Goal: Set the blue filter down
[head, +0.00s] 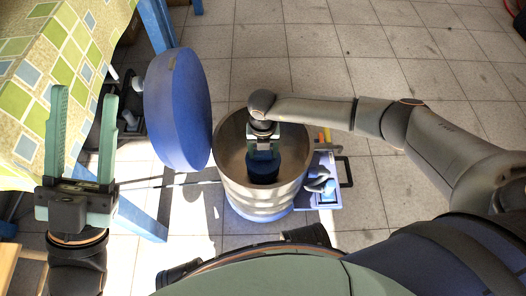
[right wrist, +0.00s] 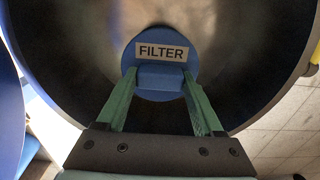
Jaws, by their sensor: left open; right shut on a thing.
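The blue filter (head: 263,172) is a round blue piece inside a metal drum (head: 228,150). In the right wrist view the filter (right wrist: 147,92) shows a "FILTER" label and a raised block. My right gripper (head: 264,150) reaches down into the drum, and in the right wrist view its green fingers (right wrist: 159,76) are shut on that block. The drum wall (right wrist: 245,60) surrounds the filter there; I cannot tell whether the filter touches the bottom. My left gripper (head: 82,95) is open and empty, beside the table at the left.
A round blue lid (head: 178,110) stands tilted up at the drum's left side. A table with a checkered cloth (head: 50,60) is at the far left. A small blue-white platform (head: 330,190) with items is right of the drum. Tiled floor is clear at the back right.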

